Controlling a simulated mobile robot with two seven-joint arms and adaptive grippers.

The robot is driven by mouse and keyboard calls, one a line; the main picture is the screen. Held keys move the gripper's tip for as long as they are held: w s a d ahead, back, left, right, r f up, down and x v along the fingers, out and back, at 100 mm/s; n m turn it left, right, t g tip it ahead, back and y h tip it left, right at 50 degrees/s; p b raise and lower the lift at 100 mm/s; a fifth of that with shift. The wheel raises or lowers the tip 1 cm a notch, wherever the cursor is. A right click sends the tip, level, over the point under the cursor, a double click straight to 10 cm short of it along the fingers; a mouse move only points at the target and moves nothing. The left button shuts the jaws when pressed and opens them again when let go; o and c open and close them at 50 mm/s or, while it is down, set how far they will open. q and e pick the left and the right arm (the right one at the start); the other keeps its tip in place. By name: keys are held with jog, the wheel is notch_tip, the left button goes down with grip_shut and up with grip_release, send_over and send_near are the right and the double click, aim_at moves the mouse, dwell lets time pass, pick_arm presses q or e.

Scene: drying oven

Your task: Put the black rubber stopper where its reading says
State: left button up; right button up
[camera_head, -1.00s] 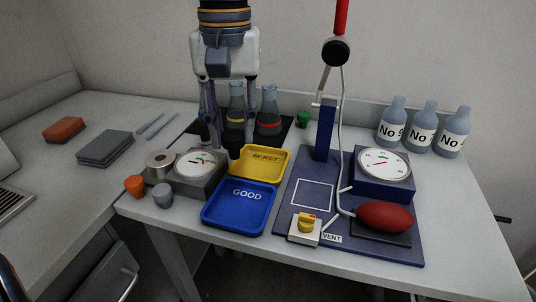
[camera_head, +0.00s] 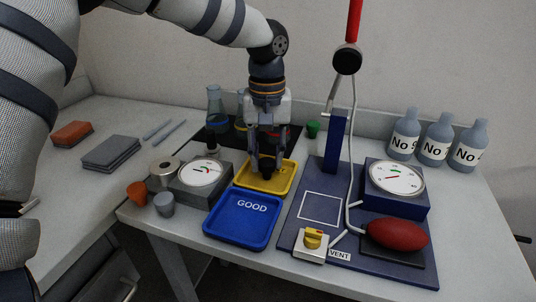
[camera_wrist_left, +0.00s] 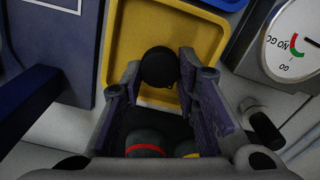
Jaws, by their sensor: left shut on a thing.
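My left gripper (camera_head: 267,168) is shut on the black rubber stopper (camera_head: 267,166), over the yellow REJECT tray (camera_head: 245,181). In the left wrist view the stopper (camera_wrist_left: 160,66) sits between the two fingertips, above the yellow tray floor (camera_wrist_left: 158,25). I cannot tell whether it touches the floor. The blue GOOD tray (camera_head: 240,219) is empty, in front of the yellow one. The dial gauge (camera_head: 200,173) is left of the trays. In the left wrist view its face (camera_wrist_left: 292,40) reads GO and NO GO; I cannot read the needle surely.
Flasks (camera_head: 215,105) stand on a dark mat behind the gripper. A blue board (camera_head: 345,262) on the right carries a post, a second dial (camera_head: 396,178), a red bulb (camera_head: 398,235) and a yellow valve knob. Orange (camera_head: 136,193) and grey stoppers stand at front left.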

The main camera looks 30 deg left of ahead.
aim_at(267, 161)
pick_arm(q)
jog(key=o, duration=1)
notch_tip(267, 161, up, 12)
jog(key=shift+r, duration=0.1)
